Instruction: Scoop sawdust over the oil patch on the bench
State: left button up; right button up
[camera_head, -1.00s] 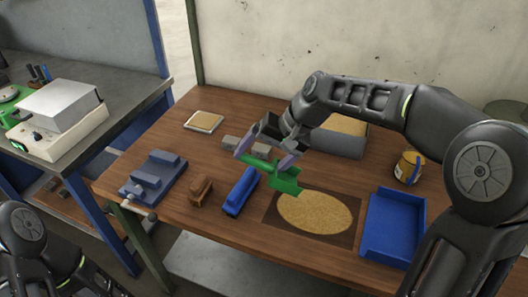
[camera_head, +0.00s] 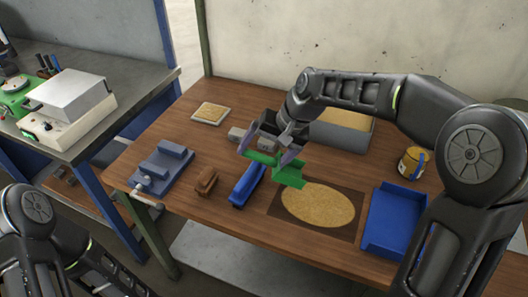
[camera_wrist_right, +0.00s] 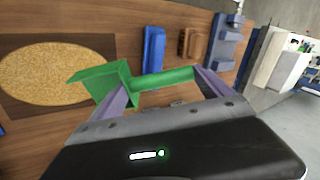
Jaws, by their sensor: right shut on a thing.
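My right gripper (camera_head: 263,158) is shut on the handle of a green scoop (camera_head: 289,172), held above the bench beside the oil patch. In the right wrist view the scoop (camera_wrist_right: 100,82) reaches left from between the purple fingers (camera_wrist_right: 161,80); I cannot tell whether its pan holds anything. A dark square patch (camera_head: 281,222) lies on the wooden bench (camera_head: 235,222), with a tan oval of sawdust (camera_head: 318,205) covering its middle and dark corners showing. A grey bin (camera_head: 338,136) with tan sawdust (camera_head: 347,119) stands behind, partly hidden by my right arm. My left gripper is out of view.
A blue brush-like tool (camera_head: 247,185) and a brown block (camera_head: 206,182) lie left of the patch. A blue tray (camera_head: 395,222) and a yellow mug (camera_head: 412,163) are to its right. A vise (camera_head: 163,168) and a small tan-topped square (camera_head: 210,113) are farther left.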

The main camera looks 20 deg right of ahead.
aim_at(254, 153)
jog(key=shift+w+a+h+p, duration=0.1)
jog(key=shift+a+h+p, duration=0.2)
jog(key=shift+p, duration=0.5)
jog(key=shift+a+f+h+p, duration=0.15)
jog(key=shift+h+p, duration=0.15)
jog(key=shift+p, duration=0.1)
jog(key=shift+w+a+f+g+h, duration=0.15)
jog(key=shift+a+f+g+h, duration=0.15)
jog(key=shift+f+h, duration=0.1)
jog(key=shift+w+a+f+g+h, duration=0.15)
jog(key=shift+a+h, duration=0.15)
jog(key=shift+h, duration=0.2)
jog(key=shift+w+a+f+g+h, duration=0.15)
jog(key=shift+a+h, duration=0.1)
jog(key=shift+h, duration=0.25)
jog(key=shift+s, duration=0.1)
jog(key=d+f+n+b, duration=0.1)
jog(key=d+f, duration=0.1)
jog(key=s+d+f+n+b, duration=0.1)
jog(key=d+f+b, duration=0.1)
jog(key=d, duration=0.1)
jog(key=s+d+f+n+b, duration=0.1)
jog(key=d+f+n, duration=0.1)
jog(key=f, duration=0.1)
jog(key=shift+s+d+y, duration=0.2)
jog(key=shift+y, duration=0.1)
